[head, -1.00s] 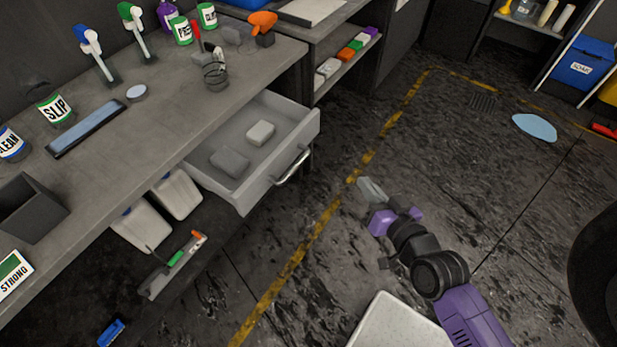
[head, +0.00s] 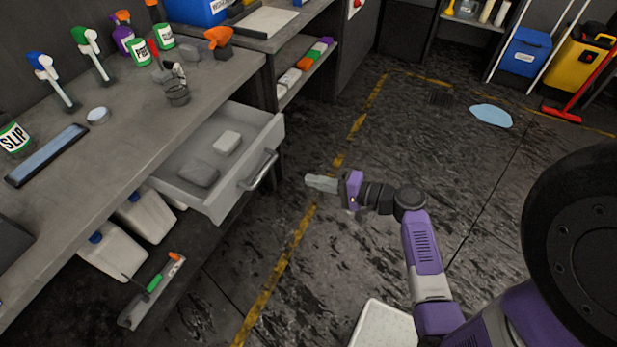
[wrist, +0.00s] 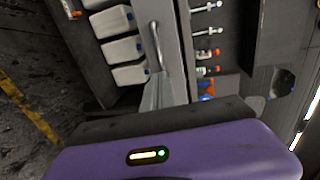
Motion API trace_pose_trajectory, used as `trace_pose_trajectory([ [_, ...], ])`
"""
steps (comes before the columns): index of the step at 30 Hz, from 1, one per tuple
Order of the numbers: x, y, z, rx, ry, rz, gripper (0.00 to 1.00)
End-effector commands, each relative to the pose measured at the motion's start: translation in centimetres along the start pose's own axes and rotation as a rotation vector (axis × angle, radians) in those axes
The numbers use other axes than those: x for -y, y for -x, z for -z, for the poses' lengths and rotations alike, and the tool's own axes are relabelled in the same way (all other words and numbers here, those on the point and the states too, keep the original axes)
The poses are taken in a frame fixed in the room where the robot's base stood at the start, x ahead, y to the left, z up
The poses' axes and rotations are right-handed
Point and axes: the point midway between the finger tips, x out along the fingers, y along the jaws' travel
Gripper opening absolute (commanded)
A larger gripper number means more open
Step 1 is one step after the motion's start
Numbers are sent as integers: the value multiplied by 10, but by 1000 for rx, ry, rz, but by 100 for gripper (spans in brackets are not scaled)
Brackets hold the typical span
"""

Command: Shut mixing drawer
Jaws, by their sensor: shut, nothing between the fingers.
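In the wrist view the drawer front (wrist: 179,50) and the handle (wrist: 155,45) lie ahead of the fingers. My gripper (head: 321,183) is shut and empty, to the right of the handle and pointing at the drawer. In the head view a gap shows between fingertips and handle. In the wrist view the fingers (wrist: 158,92) overlap the drawer's lower part, and I cannot tell the distance.
A white-topped surface (head: 383,325) is at the bottom. The floor around my gripper is clear.

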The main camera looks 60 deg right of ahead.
Motion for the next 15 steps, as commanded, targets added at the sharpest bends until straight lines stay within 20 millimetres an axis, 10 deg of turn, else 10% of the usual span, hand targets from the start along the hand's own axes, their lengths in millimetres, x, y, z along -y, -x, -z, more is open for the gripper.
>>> trace_pose_trajectory([
  [15, 2, -97, 0, 2, 1, -1, 0],
])
